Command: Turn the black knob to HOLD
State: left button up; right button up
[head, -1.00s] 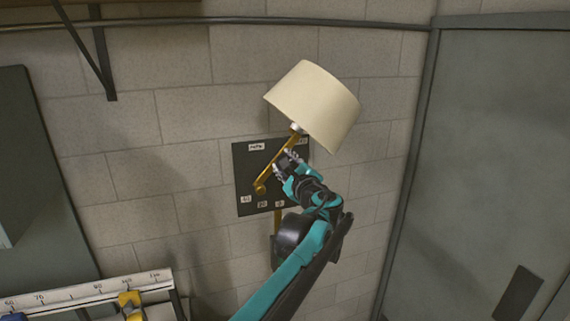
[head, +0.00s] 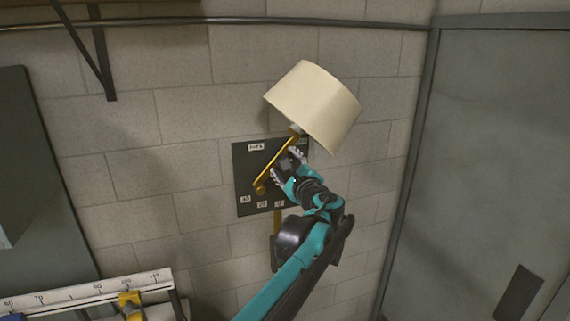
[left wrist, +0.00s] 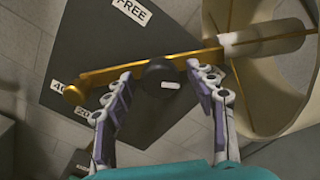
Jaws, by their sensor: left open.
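The round black knob (left wrist: 158,77) with a short white mark sits in front of the brass lamp arm (left wrist: 115,77) in the left wrist view. The white mark lies roughly level in that view, right of the knob's middle. My left gripper (left wrist: 161,73) is open, one finger on each side of the knob; I cannot tell if either touches it. In the head view my left gripper (head: 288,163) is at the brass arm (head: 275,166), below the cream lampshade (head: 313,105). A FREE label (left wrist: 130,12) shows on the dark panel (left wrist: 85,50). No HOLD label is readable. My right gripper is out of view.
The dark panel (head: 243,175) is on a block wall and has number labels along its bottom. A white ruler (head: 95,290) with a yellow slider (head: 130,303) is at lower left. A grey door (head: 480,150) stands at right.

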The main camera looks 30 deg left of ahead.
pick_arm(q)
jog(key=v, duration=1.1)
jog(key=shift+s+d, duration=0.15)
jog(key=shift+d, duration=0.05)
jog(key=s+f+n+g+h+b, duration=0.1)
jog(key=s+f+n+h+b, duration=0.25)
jog(key=f, duration=0.75)
jog(key=s+f+n+g+h+b, duration=0.15)
jog(key=s+f+b, duration=0.25)
jog(key=f+b, duration=0.55)
jog(key=s+f+n+g+h+b, duration=0.1)
jog(key=s+f+n+b, duration=0.25)
jog(key=f, duration=0.95)
jog(key=s+d+f+n+h+b, duration=0.2)
jog(key=s+d+f+b, duration=0.1)
jog(key=f, duration=0.6)
jog(key=s+d+f+n+h+b, duration=0.3)
jog(key=d+f+b, duration=0.2)
jog(key=f, duration=0.4)
jog(key=s+d+f+n+h+b, duration=0.2)
jog(key=f+b, duration=0.4)
jog(key=f, duration=0.4)
jog(key=shift+s+d+n+g+h, duration=0.4)
jog(key=shift+s+d+n+g, duration=0.05)
jog(key=shift+s+d, duration=0.45)
